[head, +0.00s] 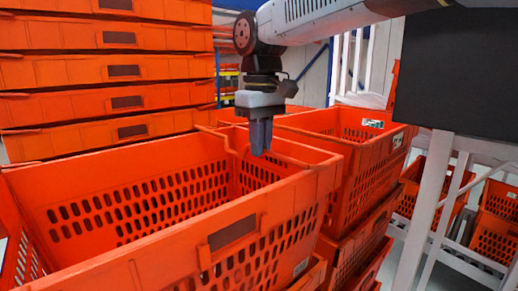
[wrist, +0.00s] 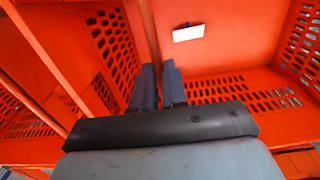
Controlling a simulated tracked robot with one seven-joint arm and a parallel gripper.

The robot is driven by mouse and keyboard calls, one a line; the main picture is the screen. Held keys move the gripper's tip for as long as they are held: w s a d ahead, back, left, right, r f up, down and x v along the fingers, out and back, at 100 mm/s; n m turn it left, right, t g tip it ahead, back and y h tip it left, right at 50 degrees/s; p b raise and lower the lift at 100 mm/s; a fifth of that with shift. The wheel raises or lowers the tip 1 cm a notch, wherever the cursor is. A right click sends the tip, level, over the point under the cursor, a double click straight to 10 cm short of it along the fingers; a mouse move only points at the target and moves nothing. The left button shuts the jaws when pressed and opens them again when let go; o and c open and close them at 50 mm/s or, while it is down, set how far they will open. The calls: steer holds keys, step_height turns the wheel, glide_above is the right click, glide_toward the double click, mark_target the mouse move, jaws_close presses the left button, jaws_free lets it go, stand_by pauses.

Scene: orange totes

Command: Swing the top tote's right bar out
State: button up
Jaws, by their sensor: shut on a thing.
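The top tote (head: 150,252) is an orange, open tote with slotted walls, in front in the head view. Its inside looks empty. Its right bar (head: 232,146) is a thin orange bar at the tote's right end, near the rim. My gripper (head: 260,152) points down over that end, with its grey fingers shut on the bar. In the wrist view my gripper (wrist: 159,85) has its two fingers close together against orange. The fingers and wrist hide the gripped stretch of the bar.
A tall stack of orange totes (head: 110,70) stands behind on the left. Another open tote (head: 365,165) stands close on the right. A dark panel (head: 455,75) on a white frame is farther right. A white label (wrist: 188,33) shows in the wrist view.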

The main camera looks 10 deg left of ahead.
steer(key=shift+w+d+r, duration=0.2)
steer(key=shift+r, duration=0.35)
steer(key=shift+w+d+r, duration=0.3)
steer(key=shift+w+r, duration=0.05)
steer(key=shift+r, duration=0.2)
steer(key=shift+w+d+r, duration=0.25)
steer(key=shift+w+r, duration=0.1)
steer(key=shift+r, duration=0.15)
steer(key=shift+w+d+r, duration=0.7)
steer(key=shift+w+d, duration=0.15)
steer(key=shift+w, duration=0.15)
